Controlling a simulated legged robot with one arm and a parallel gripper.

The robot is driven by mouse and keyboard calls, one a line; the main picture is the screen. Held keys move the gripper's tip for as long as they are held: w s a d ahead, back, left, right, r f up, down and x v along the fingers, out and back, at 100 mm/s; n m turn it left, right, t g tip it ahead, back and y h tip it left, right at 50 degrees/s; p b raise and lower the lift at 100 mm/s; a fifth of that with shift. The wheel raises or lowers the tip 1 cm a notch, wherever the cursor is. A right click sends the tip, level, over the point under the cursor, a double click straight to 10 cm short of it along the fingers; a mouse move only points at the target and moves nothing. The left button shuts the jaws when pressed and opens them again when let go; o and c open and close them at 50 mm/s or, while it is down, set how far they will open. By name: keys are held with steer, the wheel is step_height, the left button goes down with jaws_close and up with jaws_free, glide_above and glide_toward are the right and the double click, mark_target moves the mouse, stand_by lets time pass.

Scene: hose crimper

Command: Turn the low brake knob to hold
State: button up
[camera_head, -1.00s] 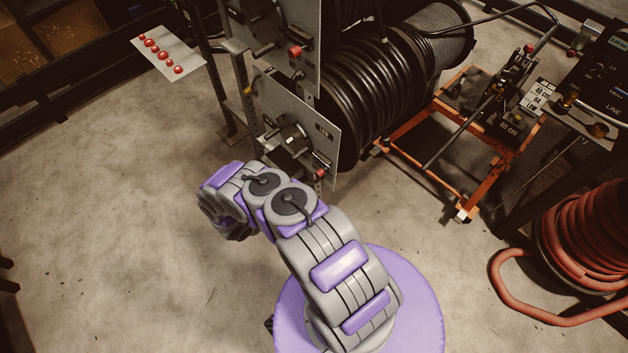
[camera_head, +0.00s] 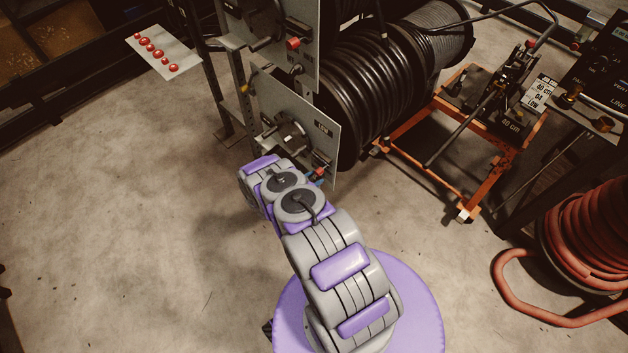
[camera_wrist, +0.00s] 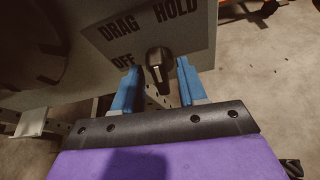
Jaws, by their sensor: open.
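The low brake knob (camera_wrist: 158,62) is a dark knob on a grey plate in the wrist view, below and between the words DRAG and HOLD, with OFF at lower left. Its pointer end hangs downward in the picture; I cannot tell which word it marks. My gripper (camera_wrist: 158,85) is open, with one blue finger on each side of the knob. Whether either finger touches it I cannot tell.
The black hose reel (camera_head: 375,95) stands behind the plate. A second plate with a red knob (camera_head: 292,43) is above. An orange frame (camera_head: 465,205) stands right, and a red hose coil (camera_head: 590,230) farther right. The floor at left is clear.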

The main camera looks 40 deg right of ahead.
steer(key=shift+d, duration=0.1)
steer(key=c, duration=0.7)
steer(key=shift+s+f+m+t, duration=0.1)
steer(key=shift+s+m+t, duration=0.05)
steer(key=shift+m+t, duration=0.5)
steer(key=shift+s+m+t, duration=0.1)
steer(key=shift+m+t, duration=0.35)
steer(key=shift+m, duration=0.4)
steer(key=o, duration=0.7)
steer(key=p+v, duration=0.4)
steer(key=v, duration=1.3)
steer(key=shift+a, duration=0.25)
